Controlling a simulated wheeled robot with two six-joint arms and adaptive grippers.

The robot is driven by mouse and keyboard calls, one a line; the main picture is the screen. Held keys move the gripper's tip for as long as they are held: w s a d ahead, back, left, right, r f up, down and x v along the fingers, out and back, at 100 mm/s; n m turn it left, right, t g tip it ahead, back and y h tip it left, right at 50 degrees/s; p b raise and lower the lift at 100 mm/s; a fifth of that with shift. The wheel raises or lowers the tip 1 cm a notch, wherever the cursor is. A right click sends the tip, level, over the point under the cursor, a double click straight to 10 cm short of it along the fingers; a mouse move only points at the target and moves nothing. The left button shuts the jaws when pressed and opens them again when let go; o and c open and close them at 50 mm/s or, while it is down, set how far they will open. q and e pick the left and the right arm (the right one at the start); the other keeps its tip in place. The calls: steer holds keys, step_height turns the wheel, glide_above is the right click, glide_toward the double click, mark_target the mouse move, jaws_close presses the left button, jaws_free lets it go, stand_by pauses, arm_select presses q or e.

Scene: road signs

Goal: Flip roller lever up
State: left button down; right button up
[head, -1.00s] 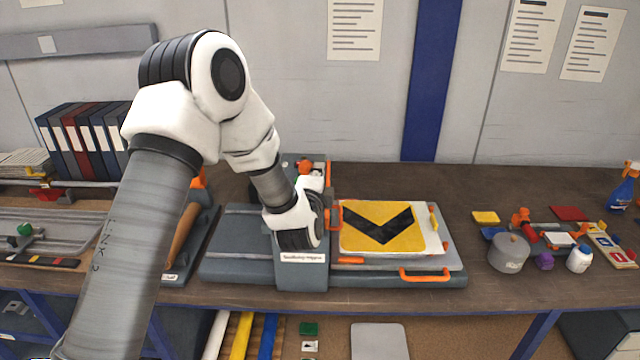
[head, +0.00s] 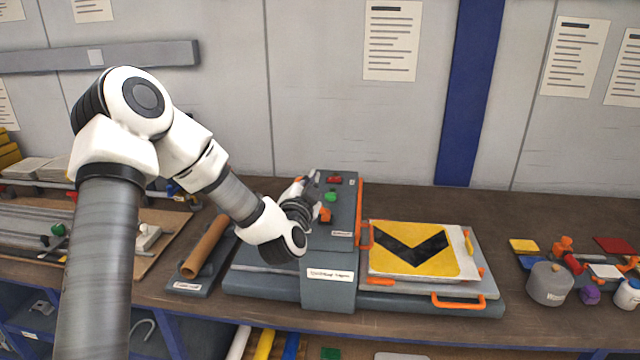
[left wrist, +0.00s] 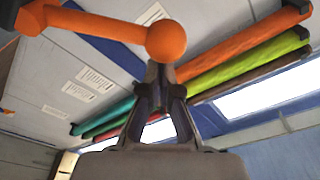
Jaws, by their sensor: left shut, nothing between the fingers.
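The roller lever is an orange arm (left wrist: 95,22) ending in a round orange knob (left wrist: 166,40) in the left wrist view. My left gripper (left wrist: 160,72) is shut and empty, its tips just below the knob in that picture; I cannot tell whether they touch. In the head view the left gripper (head: 314,184) is over the grey roller machine (head: 262,258), beside its panel. A small orange part (head: 325,215) shows right by the gripper, possibly the lever knob. The rest of the lever is hidden there. My right gripper is not in view.
A yellow sign with a black chevron (head: 440,262) lies on the machine's right bed, with orange handles (head: 458,301) around it. A green button (head: 330,196) and a red one (head: 334,180) are on the panel. A brown roll (head: 204,246) lies at left.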

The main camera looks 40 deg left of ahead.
arm_select(q)
steer(key=shift+s+a+f+n, duration=0.2)
steer(key=shift+a+n, duration=0.05)
steer(key=shift+n, duration=0.25)
